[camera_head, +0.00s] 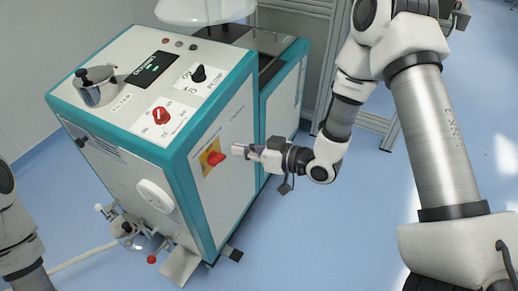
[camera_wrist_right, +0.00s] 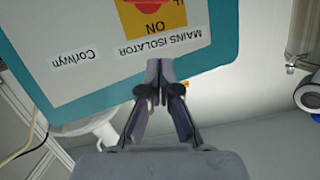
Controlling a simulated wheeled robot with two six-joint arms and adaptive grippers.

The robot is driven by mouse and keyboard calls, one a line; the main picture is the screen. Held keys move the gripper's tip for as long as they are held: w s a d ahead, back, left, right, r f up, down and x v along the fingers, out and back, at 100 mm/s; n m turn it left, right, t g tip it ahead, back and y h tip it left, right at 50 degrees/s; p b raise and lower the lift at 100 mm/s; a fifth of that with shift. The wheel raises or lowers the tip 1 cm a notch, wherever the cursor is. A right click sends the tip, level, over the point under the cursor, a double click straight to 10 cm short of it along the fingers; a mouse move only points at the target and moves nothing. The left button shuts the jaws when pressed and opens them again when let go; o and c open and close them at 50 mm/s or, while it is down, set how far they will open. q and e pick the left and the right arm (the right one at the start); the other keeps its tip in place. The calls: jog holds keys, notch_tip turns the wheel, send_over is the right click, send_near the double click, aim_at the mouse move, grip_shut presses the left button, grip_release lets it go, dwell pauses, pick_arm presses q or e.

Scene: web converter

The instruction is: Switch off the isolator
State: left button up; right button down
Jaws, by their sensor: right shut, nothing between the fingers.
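The isolator is a red rotary handle (camera_head: 215,158) on a yellow plate (camera_head: 204,162), on the white side panel of the machine. In the right wrist view the yellow plate (camera_wrist_right: 153,24) is upside down, with "ON" and "MAINS ISOLATOR" lettering, and only part of the red handle (camera_wrist_right: 146,3) shows at the top edge. My right gripper (camera_head: 237,151) is shut and empty, just right of the handle, apart from it. Its closed fingertips (camera_wrist_right: 160,66) point toward the panel near the label. My left gripper is not in view; only part of my left arm shows.
The white and teal machine (camera_head: 222,92) carries a red knob (camera_head: 161,115), a black knob (camera_head: 199,73), a display (camera_head: 152,68) and a metal pot (camera_head: 95,86) on top. A white handwheel (camera_head: 155,196) sticks out at its front.

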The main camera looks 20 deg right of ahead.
jog(key=v, duration=0.4)
jog(key=shift+s+d, duration=0.2)
jog(key=shift+s, duration=0.05)
